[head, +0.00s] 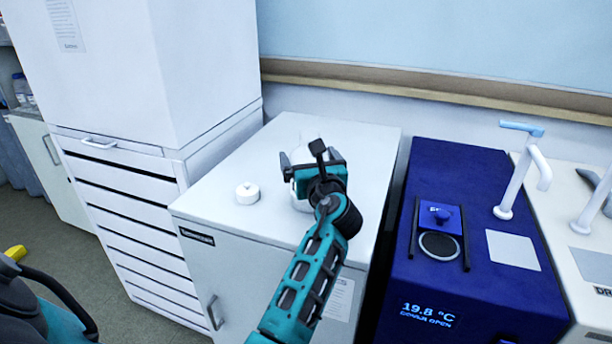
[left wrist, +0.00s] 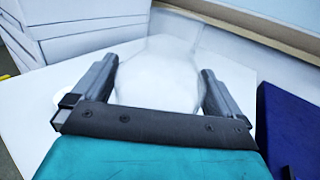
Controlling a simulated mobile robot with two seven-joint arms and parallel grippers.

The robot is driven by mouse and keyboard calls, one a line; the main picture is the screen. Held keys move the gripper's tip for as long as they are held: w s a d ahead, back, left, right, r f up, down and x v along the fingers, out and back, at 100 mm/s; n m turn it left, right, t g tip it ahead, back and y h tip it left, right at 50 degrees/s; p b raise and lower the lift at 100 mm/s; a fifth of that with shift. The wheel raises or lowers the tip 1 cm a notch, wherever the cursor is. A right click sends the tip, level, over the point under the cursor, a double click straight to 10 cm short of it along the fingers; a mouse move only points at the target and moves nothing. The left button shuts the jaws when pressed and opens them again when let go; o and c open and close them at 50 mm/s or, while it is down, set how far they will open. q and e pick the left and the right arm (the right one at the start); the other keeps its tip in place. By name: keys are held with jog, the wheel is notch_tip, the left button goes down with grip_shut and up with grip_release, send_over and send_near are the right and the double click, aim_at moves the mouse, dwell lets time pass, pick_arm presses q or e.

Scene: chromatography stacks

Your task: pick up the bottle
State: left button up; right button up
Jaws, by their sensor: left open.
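The bottle (left wrist: 160,78) is whitish and translucent and stands on the white cabinet top. In the left wrist view it lies between the two fingers of my left gripper (left wrist: 160,85), which is open around it. I cannot tell whether either finger touches the bottle. In the head view my left gripper (head: 314,160) hides most of the bottle, and only pale parts of it show behind and below the gripper. My right gripper is not in view.
A small round white cap-like piece (head: 247,193) lies on the cabinet top (head: 222,215), left of my gripper. A tall white drawer stack (head: 125,185) stands to the left. A dark blue instrument (head: 475,275) stands close on the right. A wall with a wooden rail (head: 420,88) is behind.

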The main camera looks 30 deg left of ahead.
pick_arm(q)
jog(key=shift+c, duration=0.5)
jog(key=c, duration=1.2)
jog(key=shift+r, duration=0.2)
jog(key=shift+c, duration=0.3)
